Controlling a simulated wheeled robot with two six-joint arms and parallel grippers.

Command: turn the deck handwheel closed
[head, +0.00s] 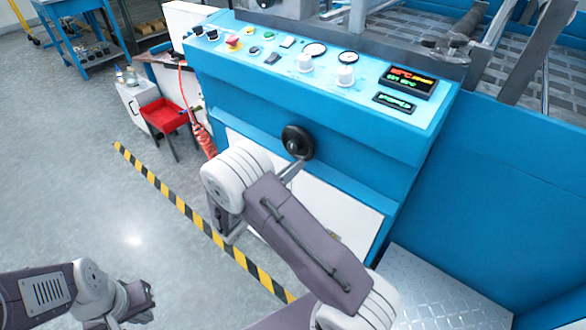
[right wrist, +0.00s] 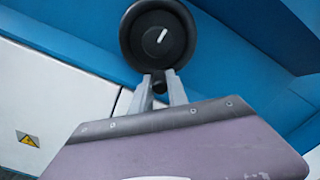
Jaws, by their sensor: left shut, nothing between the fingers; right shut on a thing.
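The deck handwheel (head: 298,142) is a black round wheel on the blue front of the machine, below the control panel. In the right wrist view the handwheel (right wrist: 158,36) faces me, with a pale mark on its hub. My right gripper (head: 294,167) reaches up to its lower edge. In the right wrist view the grey fingers of my right gripper (right wrist: 160,86) are shut on a small dark grip at the bottom of the wheel. My left gripper (head: 142,301) is low at the left, over the floor, shut and empty, away from the machine.
The control panel (head: 320,62) with knobs, gauges and a lit display is above the wheel. A white panel (head: 340,205) lies below it. A red tray stand (head: 165,117) is at the left. Yellow-black tape (head: 180,205) marks the floor. A metal tread plate (head: 440,290) is at lower right.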

